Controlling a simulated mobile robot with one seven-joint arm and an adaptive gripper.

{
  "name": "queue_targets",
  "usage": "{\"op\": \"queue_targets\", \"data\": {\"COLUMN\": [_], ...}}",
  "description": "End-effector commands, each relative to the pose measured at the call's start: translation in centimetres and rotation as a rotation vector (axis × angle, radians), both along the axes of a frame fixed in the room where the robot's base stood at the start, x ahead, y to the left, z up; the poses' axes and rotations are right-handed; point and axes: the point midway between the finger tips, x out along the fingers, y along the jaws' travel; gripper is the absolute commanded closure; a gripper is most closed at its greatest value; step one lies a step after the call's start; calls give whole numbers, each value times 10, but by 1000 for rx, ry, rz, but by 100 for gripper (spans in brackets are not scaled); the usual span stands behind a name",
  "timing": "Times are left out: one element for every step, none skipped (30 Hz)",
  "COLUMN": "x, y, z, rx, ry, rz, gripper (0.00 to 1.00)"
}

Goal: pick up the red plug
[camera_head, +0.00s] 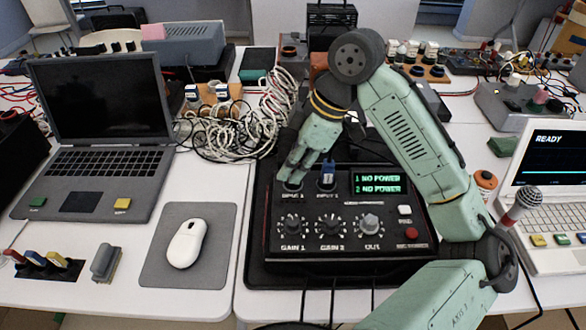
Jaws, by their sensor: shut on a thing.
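My gripper (290,178) is shut at the INPUT 1 socket on the top left of a black control box (350,264). Its fingers hide what is between them, so I cannot make out the held thing or its colour. A blue plug (328,170) stands upright at the INPUT 2 socket, just right of my gripper. I see no red plug for certain. The box's green display (377,184) reads "1 NO POWER" and "2 NO POWER".
A laptop (100,130) and a mouse (187,243) are at the left. A microphone (525,203) and a white laptop (545,175) are at the right. Red, blue and yellow pieces lie on a black holder (62,271) at front left.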

Motion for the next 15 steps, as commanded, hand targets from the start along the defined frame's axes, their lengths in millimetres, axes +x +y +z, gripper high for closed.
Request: {"op": "queue_targets", "data": {"x": [0,0,0,0,0,0,0,0,0,0,0,1,1,1,1], "y": [0,0,0,0,0,0,0,0,0,1,1,1,0,1,1], "z": [0,0,0,1,2,3,4,6,10,12,16,21,25,30,37], "rx": [0,0,0,0,0,-1,-1,-1,-1,0,1,1,-1,-1,1], "ry": [0,0,0,0,0,-1,-1,-2,-2,-2,-2,-3,-3,-4,-4], "rz": [0,0,0,0,0,1,1,1,1,2,2,1,2,4,5], "gripper": [100,100,100,100,100,100,100,100,100,100,100,100,100,100,100]}}
